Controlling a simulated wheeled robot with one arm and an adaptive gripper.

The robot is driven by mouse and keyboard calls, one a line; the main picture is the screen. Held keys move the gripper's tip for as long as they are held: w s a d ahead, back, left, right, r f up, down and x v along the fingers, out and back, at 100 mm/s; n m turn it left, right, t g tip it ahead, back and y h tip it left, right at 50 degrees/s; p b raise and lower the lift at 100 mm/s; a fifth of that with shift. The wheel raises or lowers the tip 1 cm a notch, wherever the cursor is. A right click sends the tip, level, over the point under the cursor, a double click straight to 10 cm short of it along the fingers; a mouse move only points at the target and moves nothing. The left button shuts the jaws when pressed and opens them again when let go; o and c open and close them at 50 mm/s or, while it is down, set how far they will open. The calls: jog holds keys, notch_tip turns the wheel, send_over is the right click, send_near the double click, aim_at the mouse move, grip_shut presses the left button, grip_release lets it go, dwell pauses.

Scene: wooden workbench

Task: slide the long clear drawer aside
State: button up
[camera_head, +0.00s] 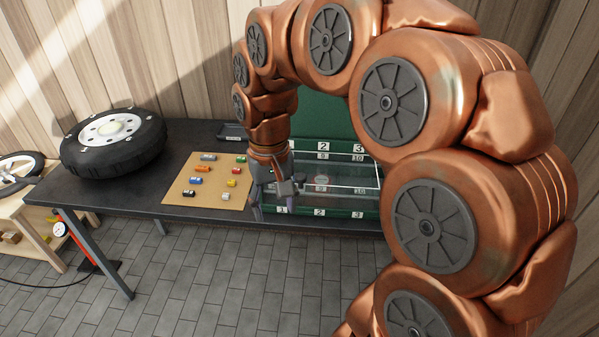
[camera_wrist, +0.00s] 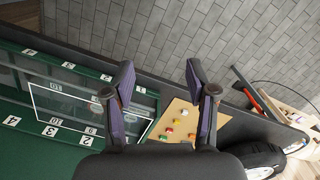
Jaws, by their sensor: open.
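The long clear drawer (camera_head: 345,176) is a see-through panel with a thin pale outline, lying level in the green numbered rack (camera_head: 325,115). It also shows in the wrist view (camera_wrist: 62,103), left of my fingers. My gripper (camera_head: 274,210) hangs at the left end of the rack, near the drawer's left end. In the wrist view my gripper (camera_wrist: 160,80) has its two fingers wide apart with nothing between them. I cannot tell whether a finger touches the drawer. My arm hides part of the rack's right side.
A tan board (camera_head: 208,198) with several small coloured pieces lies left of my gripper. A tyre (camera_head: 112,140) lies at the left of the dark workbench (camera_head: 95,196). A small dark tray (camera_head: 232,131) is at the back. A wooden wall stands behind.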

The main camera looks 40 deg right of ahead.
jog(key=w+d+m, duration=0.2)
jog(key=w+d, duration=0.5)
jog(key=w, duration=0.1)
jog(key=m, duration=0.3)
send_over(301, 176)
jog(key=shift+a+t, duration=0.1)
jog(key=shift+t, duration=0.3)
jog(key=shift+w+d+f, duration=0.1)
jog(key=shift+d+f, duration=0.1)
jog(key=shift+f, duration=0.2)
jog(key=shift+f+p, duration=0.95)
jog(key=shift+f, duration=2.6)
jog(key=shift+c, duration=0.2)
jog(key=shift+a, duration=0.1)
grip_shut()
